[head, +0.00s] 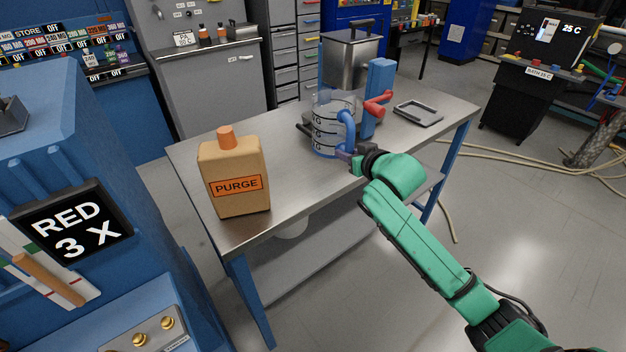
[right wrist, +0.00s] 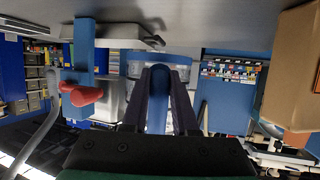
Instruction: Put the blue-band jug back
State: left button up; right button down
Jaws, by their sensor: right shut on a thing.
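The jug (head: 324,138) is clear with dark markings, blue banding and a blue handle (head: 348,128). It is upright at the middle of the steel table, in front of the metal hopper. I cannot tell whether its base touches the tabletop. My right gripper (head: 345,156) reaches in from the right and is shut on the handle. In the right wrist view, which looks upside down, the handle (right wrist: 159,98) sits between the two dark fingers (right wrist: 160,85), with the jug body (right wrist: 182,59) behind. My left gripper is not in view.
A tan PURGE bottle (head: 233,178) stands at the table's near left. Beside the jug are a blue post (head: 379,85) with a red valve handle (head: 376,105) and a steel hopper (head: 348,62). A grey tray (head: 418,114) lies at the right. The tabletop (head: 290,178) between bottle and jug is clear.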

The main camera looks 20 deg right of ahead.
aim_at(327, 115)
jog(key=a+r+n+y, duration=0.1)
jog(key=r, duration=0.2)
jog(key=w+a+r+n+y, duration=0.1)
jog(key=r, duration=0.2)
jog(key=w+a+r+n+y+b, duration=0.1)
jog(key=r, duration=0.3)
jog(key=shift+w+a+g, duration=0.15)
jog(key=shift+a+g, duration=0.05)
jog(key=shift+g, duration=0.1)
jog(key=shift+w+f+y, duration=0.1)
jog(key=shift+y, duration=0.2)
notch_tip(327, 115, down, 19)
jog(key=shift+f+p, duration=0.2)
jog(key=shift+p, duration=1.05)
jog(key=c, duration=0.7)
grip_release()
pick_arm(q)
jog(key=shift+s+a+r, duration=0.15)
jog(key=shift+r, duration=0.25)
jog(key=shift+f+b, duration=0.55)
jog(key=shift+b, duration=0.05)
pick_arm(e)
jog(key=v, duration=1.2)
jog(key=shift+r, duration=0.1)
